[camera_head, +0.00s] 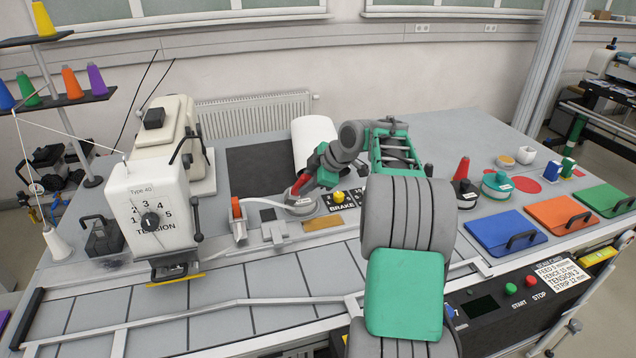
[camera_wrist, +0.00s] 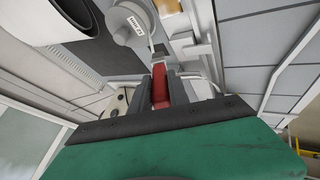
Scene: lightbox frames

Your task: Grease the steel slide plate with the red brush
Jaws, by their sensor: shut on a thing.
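My gripper (camera_head: 303,184) is shut on the red brush (camera_wrist: 160,86), whose red handle stands between the two dark fingers in the wrist view. In the head view the brush's red part (camera_head: 297,189) shows just above a round grey tin (camera_head: 299,208) with a white label. The tin also shows beyond the fingers in the wrist view (camera_wrist: 122,22). A bare grey metal piece (camera_head: 274,236), perhaps the steel slide plate, lies left of the tin, near the cream machine.
The cream tension machine (camera_head: 150,215) stands at the left. A white roll (camera_head: 314,140) lies behind my gripper. A red-topped item (camera_head: 462,170) and a teal pot (camera_head: 497,184) stand right of my arm. Blue, orange and green panels (camera_head: 504,233) line the front right.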

